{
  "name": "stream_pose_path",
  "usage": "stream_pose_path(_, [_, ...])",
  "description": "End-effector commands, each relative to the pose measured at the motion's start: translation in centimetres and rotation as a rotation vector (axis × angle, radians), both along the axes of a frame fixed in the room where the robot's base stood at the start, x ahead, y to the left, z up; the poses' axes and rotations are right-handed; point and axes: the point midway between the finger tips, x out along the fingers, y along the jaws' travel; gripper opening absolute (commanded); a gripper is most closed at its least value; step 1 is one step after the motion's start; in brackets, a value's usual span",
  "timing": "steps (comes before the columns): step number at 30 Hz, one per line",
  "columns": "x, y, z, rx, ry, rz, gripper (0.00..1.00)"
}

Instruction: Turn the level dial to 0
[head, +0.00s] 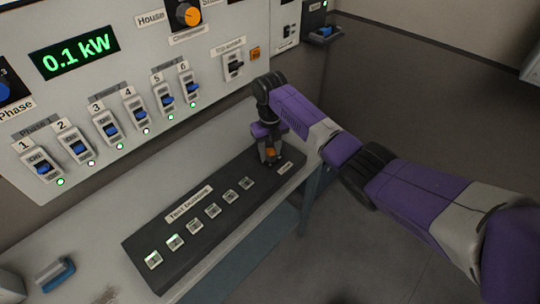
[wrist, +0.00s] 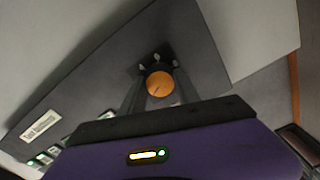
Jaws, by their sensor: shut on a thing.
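The level dial is an orange knob (wrist: 160,84) on the dark test dimming panel (head: 165,262). In the wrist view it sits between my two fingers, with a dark pointer line on its face. The number marks around it are too small or hidden to read. In the head view a bit of the orange dial (head: 271,153) shows under my gripper (head: 270,160), at the panel's right end. My gripper also shows in the wrist view (wrist: 158,88), pointing down at the panel, shut on the dial. A small label (head: 285,168) lies beside the dial.
Several small square buttons (head: 212,210) run along the panel, with the two at the left lit green. Open floor (head: 400,230) lies at the right.

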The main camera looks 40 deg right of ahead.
Motion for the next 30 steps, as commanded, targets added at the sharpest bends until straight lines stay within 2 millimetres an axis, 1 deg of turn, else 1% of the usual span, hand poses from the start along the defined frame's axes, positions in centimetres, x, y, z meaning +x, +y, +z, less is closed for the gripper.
stream_pose_path(1, [0.11, -0.17, -0.37, -0.003, -0.004, 0.025, 0.0])
stream_pose_path(18, [0.07, -0.18, -0.56, -0.006, -0.002, 0.264, 0.0])
stream_pose_path(30, [0.06, -0.08, -0.18, -0.003, -0.002, 0.358, 0.0])
